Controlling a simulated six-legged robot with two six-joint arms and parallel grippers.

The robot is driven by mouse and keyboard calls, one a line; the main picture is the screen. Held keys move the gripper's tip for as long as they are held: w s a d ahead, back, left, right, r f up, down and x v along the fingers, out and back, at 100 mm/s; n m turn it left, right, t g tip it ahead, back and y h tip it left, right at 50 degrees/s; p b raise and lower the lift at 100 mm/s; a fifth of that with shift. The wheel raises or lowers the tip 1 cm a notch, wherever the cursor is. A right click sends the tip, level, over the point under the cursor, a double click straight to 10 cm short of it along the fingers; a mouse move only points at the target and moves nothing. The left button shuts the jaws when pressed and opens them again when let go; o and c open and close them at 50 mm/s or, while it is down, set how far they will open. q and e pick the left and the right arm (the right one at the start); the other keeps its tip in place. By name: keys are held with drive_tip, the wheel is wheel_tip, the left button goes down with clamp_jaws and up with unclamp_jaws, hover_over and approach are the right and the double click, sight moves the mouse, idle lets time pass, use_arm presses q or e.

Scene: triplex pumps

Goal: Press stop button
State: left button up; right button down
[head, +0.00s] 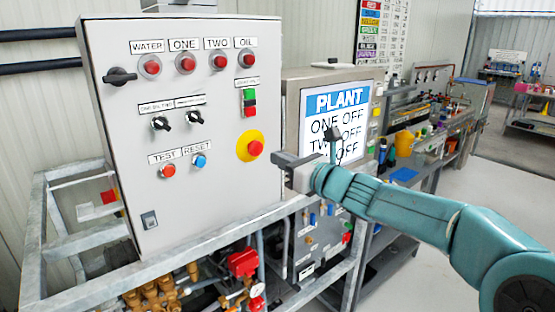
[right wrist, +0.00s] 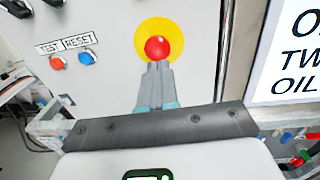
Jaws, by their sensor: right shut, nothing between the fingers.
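The red mushroom stop button (head: 255,148) sits on a round yellow plate (head: 242,150) at the lower right of the grey control cabinet's front. It also shows in the right wrist view (right wrist: 158,47). My right gripper (head: 278,159) is just to the right of the button in the head view. In the right wrist view its fingers (right wrist: 157,68) are shut and empty, with tips overlapping the button's lower edge. I cannot tell whether they touch it. A small green and red push-button pair (head: 249,102) is above the yellow plate. My left gripper is not in view.
The cabinet (head: 120,200) also carries red lamps (head: 188,63), black selector knobs (head: 160,123), a red TEST button (head: 167,171) and a blue RESET button (head: 199,161). A PLANT screen (head: 336,103) stands right behind my arm. A metal frame (head: 310,285) runs below.

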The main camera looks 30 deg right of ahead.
drive_tip(key=s+d+b, duration=0.1)
drive_tip(key=s+d, duration=0.1)
drive_tip(key=s, duration=0.6)
drive_tip(key=w+a+f+n+g+y, duration=0.1)
drive_tip(key=w+a+f+g+y, duration=0.2)
drive_tip(key=f, duration=0.4)
drive_tip(key=w+a+f+g, duration=0.1)
drive_tip(key=w+a+f, duration=0.1)
drive_tip(key=a+f, duration=0.5)
drive_tip(key=s+a+f+n+g+y, duration=0.1)
drive_tip(key=s+a+f+n+g, duration=0.2)
drive_tip(key=f, duration=0.7)
drive_tip(key=s+a+f+n+g, duration=0.1)
drive_tip(key=a+f+g, duration=0.3)
drive_tip(key=f, duration=0.5)
drive_tip(key=s+a+f+n+g+h, duration=0.1)
drive_tip(key=s+a+f+n+g, duration=0.2)
drive_tip(key=s+f+n, duration=0.8)
drive_tip(key=s+a+f+n+g+h, duration=0.2)
drive_tip(key=s+a+f+n, duration=0.4)
drive_tip(key=s+f+n, duration=0.5)
wheel_tip(320, 180, down, 3)
drive_tip(key=n+g, duration=0.1)
drive_tip(key=n, duration=0.4)
drive_tip(key=shift+s+r+g, duration=0.2)
drive_tip(key=shift+g, duration=0.1)
